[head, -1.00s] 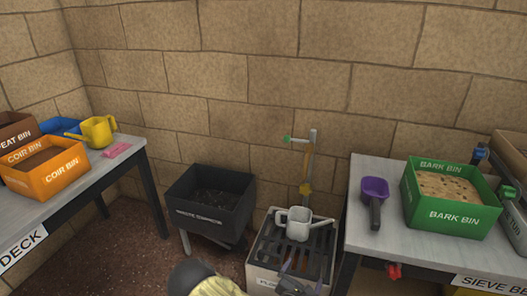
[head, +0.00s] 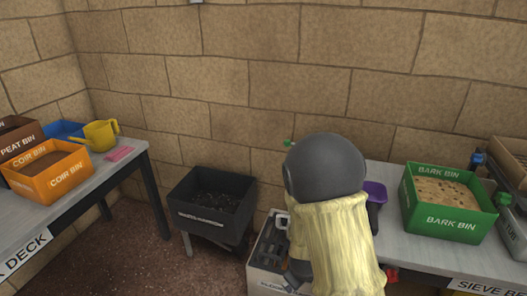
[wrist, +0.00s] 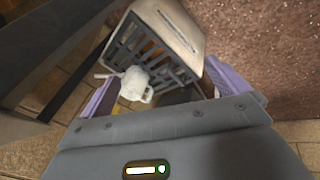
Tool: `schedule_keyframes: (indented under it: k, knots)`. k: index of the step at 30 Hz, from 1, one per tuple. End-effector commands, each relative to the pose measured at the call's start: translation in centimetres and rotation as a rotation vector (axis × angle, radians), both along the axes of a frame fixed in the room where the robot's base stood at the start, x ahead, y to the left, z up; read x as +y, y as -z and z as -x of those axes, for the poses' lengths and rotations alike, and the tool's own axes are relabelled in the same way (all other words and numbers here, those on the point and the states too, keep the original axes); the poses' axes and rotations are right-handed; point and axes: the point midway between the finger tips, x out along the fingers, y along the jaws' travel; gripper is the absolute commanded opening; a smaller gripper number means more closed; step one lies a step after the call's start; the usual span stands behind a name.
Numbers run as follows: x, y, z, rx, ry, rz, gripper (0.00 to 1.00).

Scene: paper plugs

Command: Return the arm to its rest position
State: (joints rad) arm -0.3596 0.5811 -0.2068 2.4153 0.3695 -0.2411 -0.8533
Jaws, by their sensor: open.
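My arm, with its dark grey joint and pale yellow sleeve, fills the lower middle of the head view and hides much behind it. In the wrist view my gripper (wrist: 162,72) is open, its two purple fingers spread wide with nothing held between them. Beyond the fingers, apart from them, the white watering can (wrist: 135,82) sits on the slatted top of a pale stand (wrist: 181,22). In the head view the stand (head: 262,282) is partly covered by my arm, and only a bit of the can shows.
A dark bin on legs (head: 212,203) stands left of the stand. The left table (head: 80,190) carries an orange coir bin (head: 48,172) and yellow watering can (head: 101,135). The right table (head: 405,245) carries a green bark bin (head: 450,220) and purple scoop (head: 376,192), partly hidden.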

Motion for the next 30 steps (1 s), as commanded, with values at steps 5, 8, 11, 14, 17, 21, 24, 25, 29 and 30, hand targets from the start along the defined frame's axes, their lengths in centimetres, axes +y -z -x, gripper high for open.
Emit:
schedule_keyframes:
  k: [5, 8, 11, 14, 17, 21, 24, 25, 29, 30]
  knots:
    - [-0.4, -5.2, 2.5, 0.038, 0.186, -0.17, 1.0]
    - [-0.9, -7.7, 4.3, 0.064, 0.286, -0.238, 1.0]
    - [-1.5, -9.9, 6.1, 0.087, 0.376, -0.282, 1.0]
    - [-2.0, -11.5, 7.6, 0.102, 0.452, -0.309, 1.0]
    - [-2.6, -12.8, 9.0, 0.115, 0.517, -0.323, 1.0]
    - [-3.4, -14.3, 10.8, 0.124, 0.6, -0.332, 1.0]
    - [-3.8, -15.7, 11.8, 0.131, 0.645, -0.332, 1.0]
    - [-3.7, -16.2, 11.7, 0.132, 0.642, -0.331, 1.0]
    - [-3.7, -18.0, 11.6, 0.133, 0.64, -0.331, 1.0]
    - [-3.7, -18.5, 11.6, 0.132, 0.639, -0.332, 1.0]
